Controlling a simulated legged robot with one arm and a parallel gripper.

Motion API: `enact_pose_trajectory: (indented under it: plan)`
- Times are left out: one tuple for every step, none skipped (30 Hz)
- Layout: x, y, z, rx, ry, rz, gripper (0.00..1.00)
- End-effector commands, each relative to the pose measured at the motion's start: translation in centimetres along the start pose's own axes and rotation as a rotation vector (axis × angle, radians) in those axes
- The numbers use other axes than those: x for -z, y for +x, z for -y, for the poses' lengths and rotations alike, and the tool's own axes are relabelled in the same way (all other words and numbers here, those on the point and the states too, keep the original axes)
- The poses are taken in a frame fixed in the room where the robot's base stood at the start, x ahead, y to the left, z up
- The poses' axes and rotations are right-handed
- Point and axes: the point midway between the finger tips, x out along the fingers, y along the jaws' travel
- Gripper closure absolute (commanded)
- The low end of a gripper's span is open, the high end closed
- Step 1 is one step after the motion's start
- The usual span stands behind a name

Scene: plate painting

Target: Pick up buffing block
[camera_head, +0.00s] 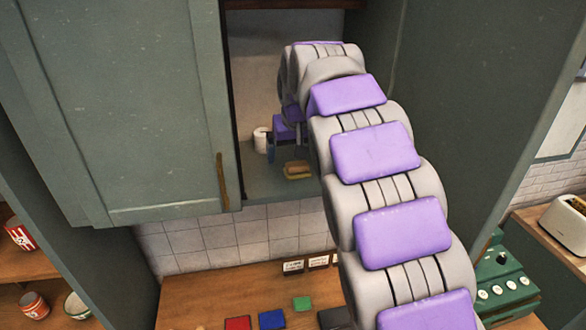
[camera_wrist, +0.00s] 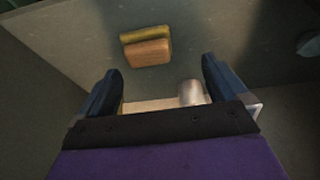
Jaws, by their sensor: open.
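The buffing block is most likely the small yellow and tan block (camera_head: 298,170) on the cabinet shelf floor in the head view. In the wrist view a two-tone block, yellow and orange-brown (camera_wrist: 147,50), lies ahead of the fingertips, left of centre. My gripper (camera_wrist: 157,85) is open, with its two dark blue fingers apart and nothing between their tips. In the head view my gripper (camera_head: 270,150) is inside the cabinet, near the block and a little behind and above it. The arm hides part of the cabinet's inside.
A white cylinder (camera_head: 261,140) stands on the shelf left of my gripper; a pale cylinder (camera_wrist: 191,92) shows near the right finger in the wrist view.

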Motion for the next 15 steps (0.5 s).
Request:
enact_pose_trajectory:
  plan:
    - [-0.1, 0.0, -0.5, 0.002, 0.003, -0.001, 0.0]
    - [-0.1, 0.0, -0.6, 0.003, 0.004, -0.002, 0.0]
    - [-0.1, 0.1, -0.8, 0.003, 0.005, -0.002, 0.0]
    - [-0.2, 0.1, -1.0, 0.005, 0.005, -0.002, 0.0]
    - [-0.2, 0.2, -1.2, 0.006, 0.006, -0.002, 0.0]
    - [-0.3, 0.4, -1.5, 0.008, 0.006, -0.001, 0.0]
    - [-0.4, 0.6, -1.7, 0.009, 0.006, 0.0, 0.0]
    - [-0.5, 0.8, -1.8, 0.01, 0.007, 0.002, 0.0]
    - [-0.6, 1.2, -1.9, 0.011, 0.008, 0.002, 0.0]
    - [-0.7, 1.5, -1.9, 0.011, 0.009, 0.002, 0.0]
    - [-0.7, 1.9, -1.8, 0.011, 0.009, 0.001, 0.0]
    - [-0.7, 2.3, -1.6, 0.01, 0.008, 0.002, 0.0]
    - [-0.7, 2.7, -1.5, 0.009, 0.008, 0.003, 0.0]
    - [-0.7, 3.1, -1.3, 0.008, 0.007, 0.003, 0.0]
    - [-0.6, 3.9, -1.0, 0.006, 0.006, 0.002, 0.0]
